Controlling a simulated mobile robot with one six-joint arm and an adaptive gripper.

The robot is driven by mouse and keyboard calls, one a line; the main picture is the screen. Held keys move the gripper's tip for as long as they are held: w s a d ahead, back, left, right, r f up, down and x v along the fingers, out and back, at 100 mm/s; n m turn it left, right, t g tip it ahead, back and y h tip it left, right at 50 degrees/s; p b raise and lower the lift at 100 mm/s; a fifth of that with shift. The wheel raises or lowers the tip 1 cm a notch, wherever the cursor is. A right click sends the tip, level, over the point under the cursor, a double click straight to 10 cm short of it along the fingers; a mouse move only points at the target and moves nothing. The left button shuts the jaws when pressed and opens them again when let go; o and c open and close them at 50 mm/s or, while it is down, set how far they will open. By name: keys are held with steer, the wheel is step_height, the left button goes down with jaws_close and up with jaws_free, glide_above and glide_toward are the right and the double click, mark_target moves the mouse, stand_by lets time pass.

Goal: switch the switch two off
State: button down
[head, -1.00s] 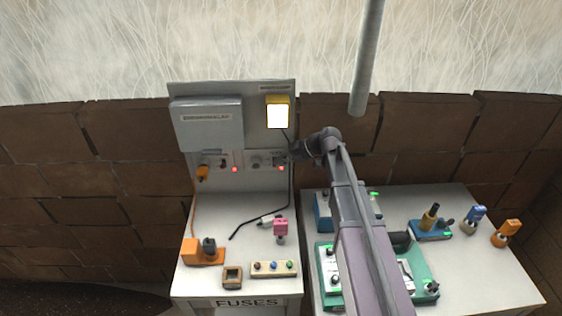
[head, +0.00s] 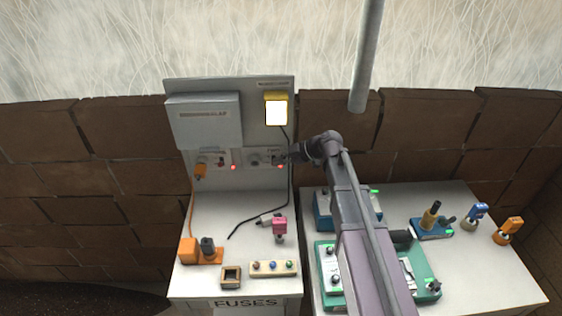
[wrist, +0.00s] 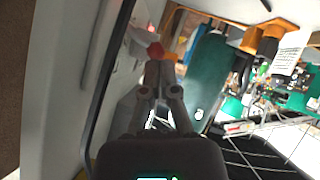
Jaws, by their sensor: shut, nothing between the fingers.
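A grey upright panel (head: 216,179) stands at the back of the left table. It carries a left switch (head: 221,160) beside a red light (head: 234,167), and a right socket-and-switch group (head: 268,158) beside another red light (head: 281,166). The labels are too small to read, so I cannot tell which is switch two. My gripper (head: 284,157) is shut and empty at the right group and partly hides it.
A lit yellow lamp (head: 277,110) and a grey flap box (head: 205,122) are above. A black cable (head: 291,190) hangs beside my gripper. An orange plug (head: 201,170) is at the left. A pink plug (head: 280,226) and fuse holder (head: 273,268) lie on the table.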

steer(key=shift+s+d+f, duration=0.1)
steer(key=shift+f, duration=0.05)
steer(key=shift+s+f+n+t+b, duration=0.1)
steer(key=shift+f+n+t+b, duration=0.25)
steer(key=shift+b, duration=0.3)
stand_by(0.4)
steer(key=n+t+b, duration=0.1)
steer(key=f+t+b, duration=0.1)
steer(key=b, duration=0.1)
steer(key=shift+s+f+n+y, duration=0.25)
steer(key=shift+s+n+y, duration=0.05)
steer(key=shift+n+y, duration=0.1)
steer(key=shift+f, duration=0.1)
steer(key=shift+r, duration=0.3)
steer(key=shift+r+p, duration=0.6)
steer(key=shift+p, duration=0.05)
stand_by(0.4)
